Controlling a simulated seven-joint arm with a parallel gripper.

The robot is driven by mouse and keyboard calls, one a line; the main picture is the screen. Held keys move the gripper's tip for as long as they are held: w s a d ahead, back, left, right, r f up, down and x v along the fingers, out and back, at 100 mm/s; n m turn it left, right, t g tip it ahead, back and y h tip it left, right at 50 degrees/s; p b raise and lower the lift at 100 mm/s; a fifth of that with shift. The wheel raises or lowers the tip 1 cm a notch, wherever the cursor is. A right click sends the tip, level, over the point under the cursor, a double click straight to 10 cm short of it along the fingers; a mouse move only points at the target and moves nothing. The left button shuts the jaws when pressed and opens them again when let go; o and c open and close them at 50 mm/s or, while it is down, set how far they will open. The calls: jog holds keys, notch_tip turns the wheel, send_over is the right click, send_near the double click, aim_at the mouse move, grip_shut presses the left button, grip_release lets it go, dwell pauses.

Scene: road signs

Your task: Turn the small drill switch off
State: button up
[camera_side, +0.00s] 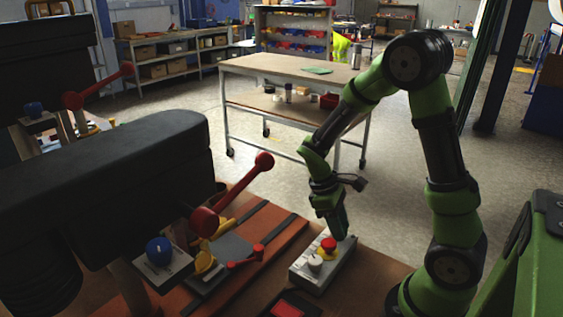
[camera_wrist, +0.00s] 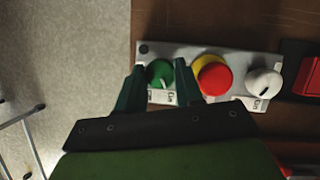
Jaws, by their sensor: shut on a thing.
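A grey control box (camera_wrist: 200,52) carries a green knob (camera_wrist: 159,72), a red button on a yellow ring (camera_wrist: 212,76) and a white knob (camera_wrist: 263,83). My gripper (camera_wrist: 158,68) has one finger on each side of the green knob and is shut on it. The knob's white mark points down and slightly right in the wrist view. Small labels lie below the green and white knobs, too small to read surely. In the side view my gripper (camera_side: 340,234) reaches down to the far end of the box (camera_side: 318,279), hiding the green knob.
The red button (camera_side: 328,243) stands close beside my gripper. A drill press with red handles (camera_side: 204,221) and a blue knob (camera_side: 158,251) stands left of the box. A red part (camera_wrist: 309,76) sits right of the box. Floor lies beyond the table edge.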

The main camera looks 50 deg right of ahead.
jog(key=m+y, duration=0.2)
jog(key=m, duration=0.4)
jog(key=shift+d, duration=0.15)
jog(key=m+y, duration=0.1)
jog(key=m, duration=0.1)
jog(key=m+t+y, duration=0.1)
jog(key=m, duration=0.2)
jog(key=shift+d+m, duration=0.15)
jog(key=shift+m, duration=0.15)
dwell(0.5)
jog(key=o, duration=0.7)
jog(key=shift+o, duration=0.2)
jog(key=shift+r, duration=0.15)
jog(key=v, duration=1.6)
jog(key=shift+s+d+r, duration=0.15)
jog(key=shift+d+r, duration=0.15)
jog(key=shift+d, duration=0.1)
